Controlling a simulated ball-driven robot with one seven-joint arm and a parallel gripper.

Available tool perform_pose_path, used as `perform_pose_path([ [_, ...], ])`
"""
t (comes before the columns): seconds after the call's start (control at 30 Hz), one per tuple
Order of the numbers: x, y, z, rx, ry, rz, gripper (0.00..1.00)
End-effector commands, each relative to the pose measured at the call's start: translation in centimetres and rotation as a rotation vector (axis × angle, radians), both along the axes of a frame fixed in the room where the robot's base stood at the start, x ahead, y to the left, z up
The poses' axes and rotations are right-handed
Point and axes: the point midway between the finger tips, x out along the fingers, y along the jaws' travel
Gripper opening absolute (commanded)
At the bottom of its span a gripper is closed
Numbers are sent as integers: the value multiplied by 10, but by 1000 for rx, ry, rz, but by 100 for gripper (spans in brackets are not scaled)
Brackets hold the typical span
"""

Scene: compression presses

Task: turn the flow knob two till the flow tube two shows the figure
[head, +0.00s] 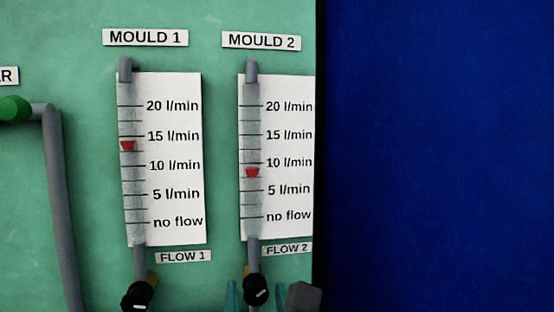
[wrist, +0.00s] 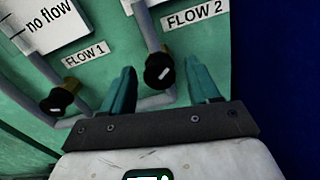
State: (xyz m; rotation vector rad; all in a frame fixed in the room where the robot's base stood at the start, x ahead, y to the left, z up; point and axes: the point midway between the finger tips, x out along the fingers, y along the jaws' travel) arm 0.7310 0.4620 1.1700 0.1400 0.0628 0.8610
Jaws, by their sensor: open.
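Flow tube two (head: 251,130) is a clear upright tube on a white scale under the MOULD 2 label. Its red float (head: 252,172) sits between the 5 and 10 l/min marks, nearer 10. Flow knob two (head: 257,289) is a black knob with a white mark, below the tube; it also shows in the wrist view (wrist: 159,70). My gripper (wrist: 160,86) is open, its teal fingers on either side of this knob, with gaps visible on both sides. In the head view my gripper (head: 255,294) is cut off by the bottom edge.
Flow knob one (head: 137,296) is close by on the left, under flow tube one (head: 129,120), whose float stands between 10 and 15. A grey pipe with a green handle (head: 14,108) is further left. The panel ends at the right before a blue surface (head: 435,150).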

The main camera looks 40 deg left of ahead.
Motion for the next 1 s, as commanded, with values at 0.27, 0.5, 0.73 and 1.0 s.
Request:
perform_pose_path([
  [0.27,-5,-5,-1,1,-1,1,61],
  [0.5,-16,-19,-1,0,-2,1,61],
  [0.73,-27,-31,-1,0,0,1,61],
  [1.0,-40,-46,-1,0,-1,0,61],
])
